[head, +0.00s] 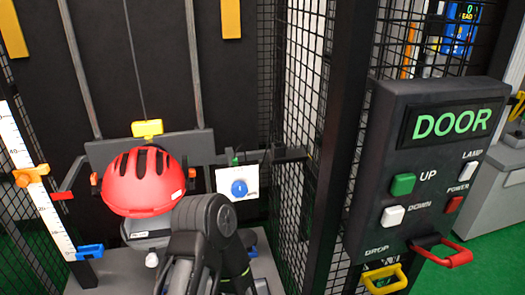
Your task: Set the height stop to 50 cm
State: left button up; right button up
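A white ruler scale (44,208) runs up the left side of the cage, tilted in the picture. Its numbers are too small to read surely. An orange clamp (30,175) sits on the scale around mid-height. A blue clamp (89,252) sits near its lower end. I cannot tell from their looks which is the height stop. A red pointer-like piece (63,195) sticks out from the carriage beside the orange clamp. One of my dark arms rises at the bottom middle, in front of the helmet. I see no fingertips of either gripper.
A red helmet (143,180) sits below a yellow block (147,128) at the carriage. A white plate with a blue knob (239,188) is right of it. The control box (425,160) reads DOOR. Black posts and mesh (305,90) stand between box and helmet.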

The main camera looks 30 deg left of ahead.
aim_at(24, 177)
jog(key=u, duration=2.45)
